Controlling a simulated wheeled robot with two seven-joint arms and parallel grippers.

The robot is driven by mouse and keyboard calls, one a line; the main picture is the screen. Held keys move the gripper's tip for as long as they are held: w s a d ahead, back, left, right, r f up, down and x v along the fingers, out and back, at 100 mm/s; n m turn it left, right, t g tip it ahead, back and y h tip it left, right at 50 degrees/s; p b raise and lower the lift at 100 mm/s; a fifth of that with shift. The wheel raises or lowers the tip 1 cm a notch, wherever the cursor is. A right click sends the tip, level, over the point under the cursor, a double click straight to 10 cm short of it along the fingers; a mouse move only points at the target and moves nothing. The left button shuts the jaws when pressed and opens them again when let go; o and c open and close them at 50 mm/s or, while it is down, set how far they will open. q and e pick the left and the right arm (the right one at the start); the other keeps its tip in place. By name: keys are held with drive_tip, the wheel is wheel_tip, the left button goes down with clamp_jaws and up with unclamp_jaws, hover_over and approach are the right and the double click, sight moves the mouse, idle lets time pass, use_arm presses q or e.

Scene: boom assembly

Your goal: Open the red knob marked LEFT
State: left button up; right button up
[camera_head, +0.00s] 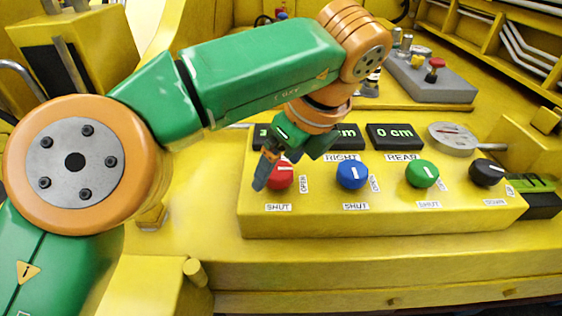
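The red knob (281,178) is on the left end of the yellow control panel (390,223). A SHUT label is below it and an OPEN label to its right. The name label above it is hidden behind my gripper. My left gripper (266,172) comes down from above at the knob's upper left, with a dark finger in front of the knob's left side. The second finger cannot be made out clearly, so I cannot tell whether it touches or grips the knob. My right gripper is not in view.
A blue knob (352,175), green knob (422,174) and black knob (486,172) stand to the right in the same row. Dark displays (395,136) and a round gauge (453,138) lie behind. A grey box with a red button (436,63) is further back.

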use_arm(q)
drive_tip(key=shift+r, duration=0.1)
drive_tip(key=p+v, duration=0.6)
drive_tip(key=v, duration=0.1)
drive_tip(key=shift+s, duration=0.1)
